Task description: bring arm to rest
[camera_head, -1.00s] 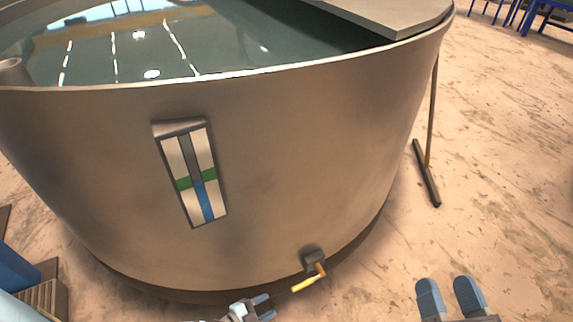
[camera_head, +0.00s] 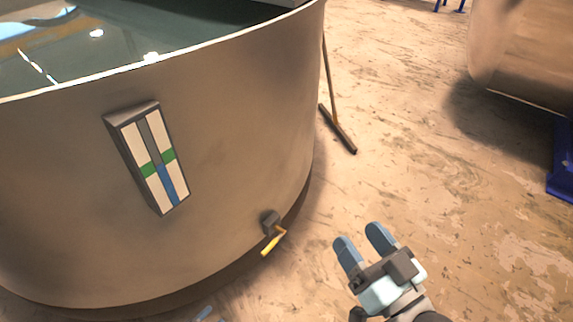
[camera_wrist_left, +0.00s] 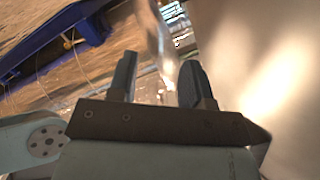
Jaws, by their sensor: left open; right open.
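My right gripper (camera_head: 364,246) is open and empty, low in the head view. It hangs over the bare floor, to the right of the tank and apart from it. My left gripper (camera_wrist_left: 152,78) is open in the left wrist view, with nothing between its two fingers. In the head view only a small tip of the left gripper (camera_head: 204,313) shows at the bottom edge, near the foot of the tank. The rest of the left arm is out of the head view.
A large metal tank (camera_head: 230,140) holding liquid fills the left. Its side has a level gauge (camera_head: 155,165) and a yellow-handled valve (camera_head: 272,241). A long-handled tool (camera_head: 338,128) stands by it. Another vessel (camera_head: 525,50) is at upper right. Open floor (camera_head: 440,150) lies between.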

